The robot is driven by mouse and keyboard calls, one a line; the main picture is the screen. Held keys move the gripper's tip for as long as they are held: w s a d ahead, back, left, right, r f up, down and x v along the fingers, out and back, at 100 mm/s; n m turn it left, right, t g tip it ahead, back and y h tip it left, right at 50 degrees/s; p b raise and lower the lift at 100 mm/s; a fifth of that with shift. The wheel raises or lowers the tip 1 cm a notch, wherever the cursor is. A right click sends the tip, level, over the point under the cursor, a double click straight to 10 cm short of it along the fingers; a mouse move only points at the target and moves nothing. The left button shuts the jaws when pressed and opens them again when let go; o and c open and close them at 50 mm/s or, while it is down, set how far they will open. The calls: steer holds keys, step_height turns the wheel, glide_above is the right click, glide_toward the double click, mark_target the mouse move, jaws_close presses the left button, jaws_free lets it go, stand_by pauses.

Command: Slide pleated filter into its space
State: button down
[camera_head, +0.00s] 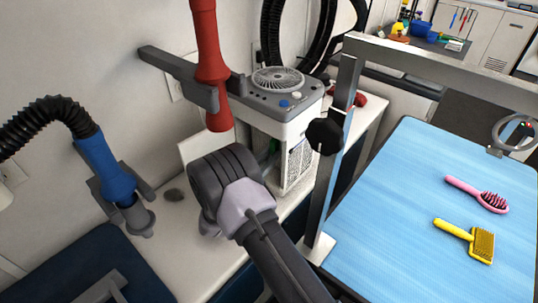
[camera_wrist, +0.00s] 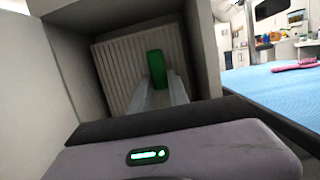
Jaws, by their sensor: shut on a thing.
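The pleated filter (camera_wrist: 113,62) shows in the wrist view as a pale ribbed panel with a green grip tab (camera_wrist: 157,65). It stands within the grey walls of an opening (camera_wrist: 203,45); whether it is fully seated I cannot tell. My gripper (camera_wrist: 161,88) reaches into the opening, its two pale fingers shut on the green tab. In the head view, the white and grey unit with a round fan grille (camera_head: 278,78) stands behind my wrist. My wrist hides the fingers and most of the filter there.
A red nozzle (camera_head: 209,70) hangs in a wall holder close above my wrist. A blue nozzle (camera_head: 108,170) on a black hose is at left. A metal post (camera_head: 337,150) stands close right, beside the blue table (camera_head: 390,200) with a pink brush (camera_head: 480,194) and yellow brush (camera_head: 467,240).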

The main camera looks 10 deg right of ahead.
steer(key=c, duration=1.2)
jaws_free()
steer(key=shift+o, duration=0.2)
